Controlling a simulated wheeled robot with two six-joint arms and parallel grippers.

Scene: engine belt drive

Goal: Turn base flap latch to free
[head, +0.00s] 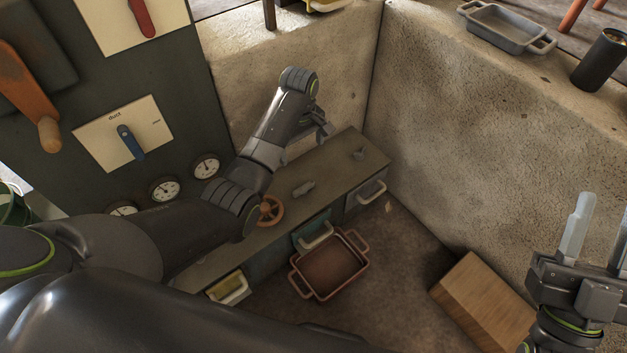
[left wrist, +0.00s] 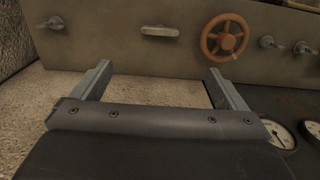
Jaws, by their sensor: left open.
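A low grey base (head: 330,172) runs along the foot of the panel. On its top are small grey latch-like handles: a flat bar (head: 303,189) in the middle and a knob (head: 360,154) near the far end. In the left wrist view the bar (left wrist: 160,31) lies level, with another handle (left wrist: 55,22) to its left. I cannot tell for sure which is the base flap latch. My left gripper (head: 322,130) is open and empty above the far end of the base; its fingers (left wrist: 159,78) are apart from the handles. My right gripper (head: 600,228) is open and empty at the right.
An orange handwheel (head: 270,210) sits on the base beside my left arm. A red-brown tray (head: 333,292) and a wooden block (head: 482,308) are on the floor. Stone walls (head: 470,140) close off the back and right. A blue duct lever (head: 131,143) and gauges (head: 165,189) are on the panel.

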